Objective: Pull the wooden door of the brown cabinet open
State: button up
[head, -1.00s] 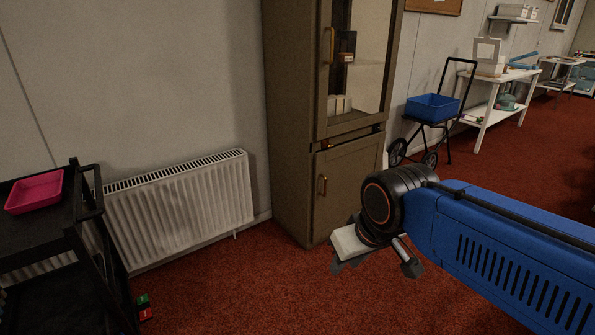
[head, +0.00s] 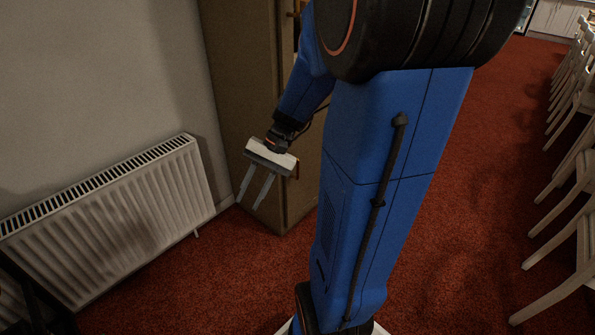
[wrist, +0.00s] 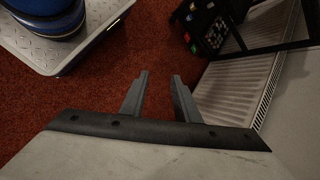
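The brown cabinet (head: 238,85) stands against the wall in the head view, its plain side toward me. Its lower wooden door (head: 304,195) shows only as a narrow strip; my blue arm hides most of the front. A small part of what looks like the door's handle (head: 297,168) shows just right of my gripper's body. My gripper (head: 248,204) is open and empty, pointing down to the left in front of the cabinet's side. In the wrist view my gripper (wrist: 160,75) has its fingers apart over red carpet. The cabinet door is not recognisable there.
A white radiator (head: 120,215) is on the wall left of the cabinet. It also shows in the wrist view (wrist: 235,88), beside a dark rack (wrist: 265,25). White chairs (head: 570,170) line the right side. Open red carpet (head: 470,190) lies between them and my arm.

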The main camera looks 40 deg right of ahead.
aim_at(298, 178)
jog(key=w+d+f+m+t+y, duration=0.1)
jog(key=w+d+f+m+t, duration=0.25)
jog(key=d, duration=0.25)
jog(key=w+d+f+m+t+y, duration=0.2)
jog(key=d+f+m, duration=0.15)
jog(key=d, duration=0.35)
jog(key=w+d+f+m+t+y, duration=0.1)
jog(key=w+d+f+m+t, duration=0.1)
jog(key=d+m, duration=0.3)
jog(key=s+d+f+m+t+h, duration=0.3)
jog(key=d+f+m+t, duration=0.3)
jog(key=d, duration=0.5)
jog(key=s+d+f+m+t+h, duration=0.3)
jog(key=d+f+m, duration=0.3)
jog(key=d, duration=0.5)
jog(key=shift+n, duration=0.7)
jog(key=x, duration=1.1)
jog(key=f+x, duration=0.1)
jog(key=x, duration=0.5)
jog(key=shift+w+d+f, duration=0.1)
jog(key=shift+w+d, duration=0.1)
jog(key=shift+d, duration=0.1)
grip_shut()
